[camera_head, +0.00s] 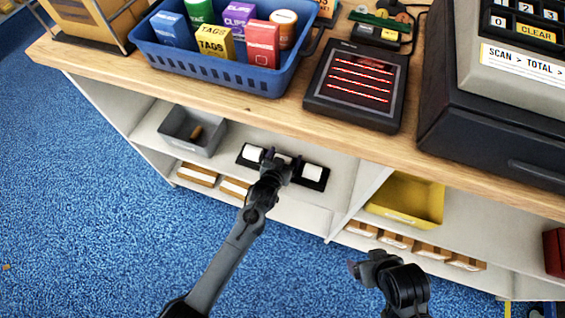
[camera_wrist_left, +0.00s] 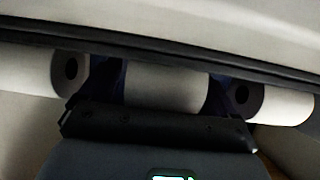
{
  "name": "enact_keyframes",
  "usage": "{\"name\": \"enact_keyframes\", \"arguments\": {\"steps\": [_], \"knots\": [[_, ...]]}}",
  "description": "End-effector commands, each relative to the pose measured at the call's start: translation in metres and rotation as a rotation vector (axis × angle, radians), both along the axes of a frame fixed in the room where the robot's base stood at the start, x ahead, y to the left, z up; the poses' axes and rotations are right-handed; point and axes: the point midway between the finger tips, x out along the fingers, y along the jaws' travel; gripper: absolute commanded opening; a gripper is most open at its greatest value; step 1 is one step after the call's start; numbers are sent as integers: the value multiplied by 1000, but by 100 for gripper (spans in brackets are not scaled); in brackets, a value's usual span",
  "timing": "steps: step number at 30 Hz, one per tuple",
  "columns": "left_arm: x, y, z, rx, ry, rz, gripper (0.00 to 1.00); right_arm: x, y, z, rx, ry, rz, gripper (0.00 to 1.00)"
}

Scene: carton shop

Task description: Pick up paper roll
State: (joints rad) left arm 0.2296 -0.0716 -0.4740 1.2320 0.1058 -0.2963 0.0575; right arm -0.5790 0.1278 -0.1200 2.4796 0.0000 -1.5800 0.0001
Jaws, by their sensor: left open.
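White paper rolls lie in a row in a black holder (camera_head: 326,181) on the shelf under the counter. In the head view one roll (camera_head: 253,153) shows left of my left gripper (camera_head: 279,164) and another roll (camera_head: 312,172) right of it; the middle one is mostly hidden. In the left wrist view the middle roll (camera_wrist_left: 165,88) lies between the fingers of my open left gripper, with the left roll (camera_wrist_left: 28,70) and right roll (camera_wrist_left: 280,104) outside. Contact cannot be told. My right gripper (camera_head: 362,268) hangs in front of the shelves, its jaw state unclear.
A grey bin (camera_head: 193,131) stands left of the holder, and a yellow bin (camera_head: 408,198) in the right bay. The counter edge (camera_head: 215,98) overhangs the shelf. Above are a blue basket (camera_head: 215,69), a black pad (camera_head: 357,83) and a cash register (camera_head: 510,70).

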Motion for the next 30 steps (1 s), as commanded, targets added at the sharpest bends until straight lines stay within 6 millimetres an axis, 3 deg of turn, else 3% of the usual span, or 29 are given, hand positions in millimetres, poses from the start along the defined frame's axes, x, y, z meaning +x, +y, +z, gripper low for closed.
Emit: {"name": "enact_keyframes", "arguments": {"steps": [4, 15, 24, 30], "knots": [[0, 0, 0, 0, 0, 0, 90, -1, 0, 0, 0, 1, -1, 84], [0, 0, 0, 0, 0, 0, 34, 0, 2, 0, 8, 1, -6, 84], [0, 0, 2, 0, 0, 0, 33, 0, 3, 1, 12, 2, -8, 84], [0, 0, 15, 0, -1, 0, 33, 0, 3, 7, 11, 2, -7, 84]]}}
